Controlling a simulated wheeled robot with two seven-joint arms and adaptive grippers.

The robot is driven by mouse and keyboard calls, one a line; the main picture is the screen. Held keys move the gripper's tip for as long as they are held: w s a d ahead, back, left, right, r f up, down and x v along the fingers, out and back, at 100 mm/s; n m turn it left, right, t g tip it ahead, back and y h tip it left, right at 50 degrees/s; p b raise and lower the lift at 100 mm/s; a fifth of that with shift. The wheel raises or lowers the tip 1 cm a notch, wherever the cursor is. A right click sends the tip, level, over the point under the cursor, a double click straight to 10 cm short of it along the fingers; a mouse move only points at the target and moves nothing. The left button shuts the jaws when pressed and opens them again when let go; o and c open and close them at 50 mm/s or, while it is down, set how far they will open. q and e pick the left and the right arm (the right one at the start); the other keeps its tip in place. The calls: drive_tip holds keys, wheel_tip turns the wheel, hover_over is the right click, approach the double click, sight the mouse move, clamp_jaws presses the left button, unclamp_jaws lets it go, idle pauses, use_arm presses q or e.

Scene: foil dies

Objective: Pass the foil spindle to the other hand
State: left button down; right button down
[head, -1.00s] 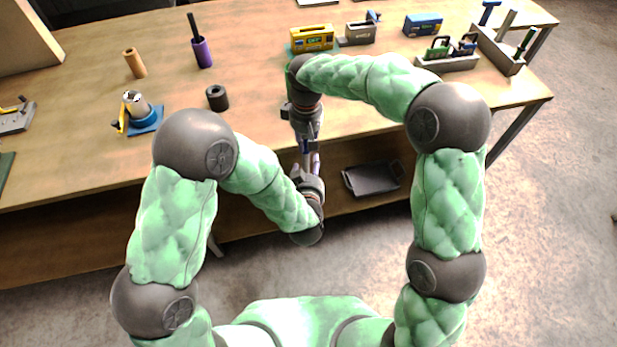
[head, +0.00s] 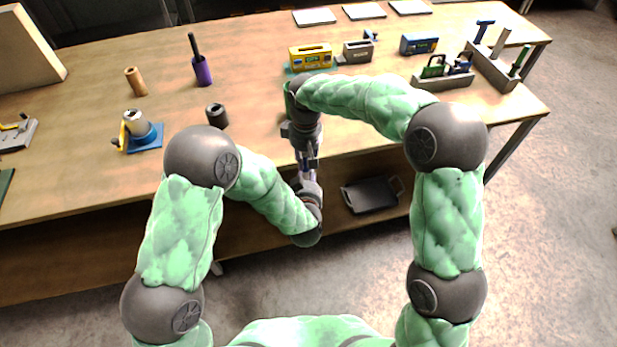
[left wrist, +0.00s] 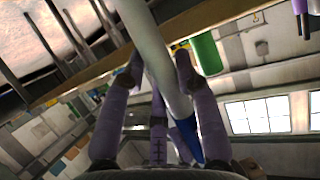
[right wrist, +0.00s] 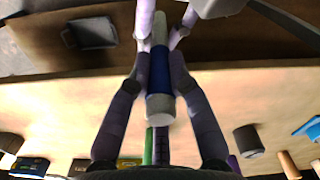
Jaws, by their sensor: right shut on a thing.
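The foil spindle is a grey rod with a blue band (right wrist: 159,70). My right gripper (right wrist: 152,72) is shut on it around the blue band, with the grey end (right wrist: 160,107) pointing back toward the palm. In the left wrist view the spindle (left wrist: 150,50) runs slantwise between the purple fingers of my left gripper (left wrist: 157,65), which look open around it. In the head view my right gripper (head: 308,158) is above my left gripper (head: 307,178), close together at the bench's front edge. The spindle is mostly hidden there.
The wooden bench (head: 120,170) holds a dark hollow cylinder (head: 217,115), a blue-based fixture (head: 145,137), a purple holder (head: 202,72) and a yellow box (head: 312,57). A dark tray (head: 372,194) lies on the lower shelf. The bench front right is clear.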

drive_tip(key=c, duration=1.1)
unclamp_jaws()
drive_tip(key=shift+a, duration=0.2)
drive_tip(key=shift+o, duration=0.2)
drive_tip(key=shift+r, duration=0.1)
